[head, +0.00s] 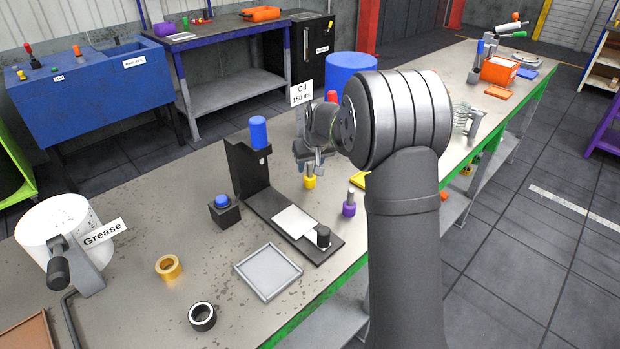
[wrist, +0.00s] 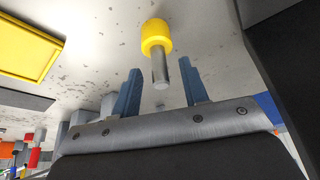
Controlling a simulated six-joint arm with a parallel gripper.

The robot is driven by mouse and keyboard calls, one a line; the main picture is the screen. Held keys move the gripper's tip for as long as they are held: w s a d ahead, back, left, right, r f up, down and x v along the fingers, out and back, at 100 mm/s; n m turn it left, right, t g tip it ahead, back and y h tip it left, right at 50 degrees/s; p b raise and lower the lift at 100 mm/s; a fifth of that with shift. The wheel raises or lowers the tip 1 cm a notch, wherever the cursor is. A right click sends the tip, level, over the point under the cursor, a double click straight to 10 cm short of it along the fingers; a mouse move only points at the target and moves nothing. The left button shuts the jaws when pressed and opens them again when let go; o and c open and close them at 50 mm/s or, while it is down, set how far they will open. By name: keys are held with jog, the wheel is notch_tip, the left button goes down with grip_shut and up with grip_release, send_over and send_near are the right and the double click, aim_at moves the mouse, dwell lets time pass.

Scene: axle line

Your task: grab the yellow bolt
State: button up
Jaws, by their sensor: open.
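The yellow bolt (head: 310,182) stands upright on the workbench in the head view, its yellow head down and its grey shank up. It also shows in the wrist view (wrist: 156,36), with the shank pointing toward my gripper. My gripper (wrist: 160,66) is open, with one blue finger on each side of the shank's line and a visible gap on both sides. In the head view my gripper (head: 313,161) is just above the bolt, partly hidden by my own wrist. I cannot tell whether the shank end is fully between the fingertips.
A purple bolt (head: 349,207) stands to the right and nearer. A yellow tray (wrist: 28,48) lies beside the yellow bolt. A black press-like stand (head: 250,172) with a blue top is to the left. A grey tray (head: 268,272) lies in front. An oil sign (head: 302,93) stands behind.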

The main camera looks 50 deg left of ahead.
jog(key=shift+a+f, duration=0.15)
jog(key=shift+f, duration=0.3)
grip_shut()
jog(key=shift+r, duration=0.15)
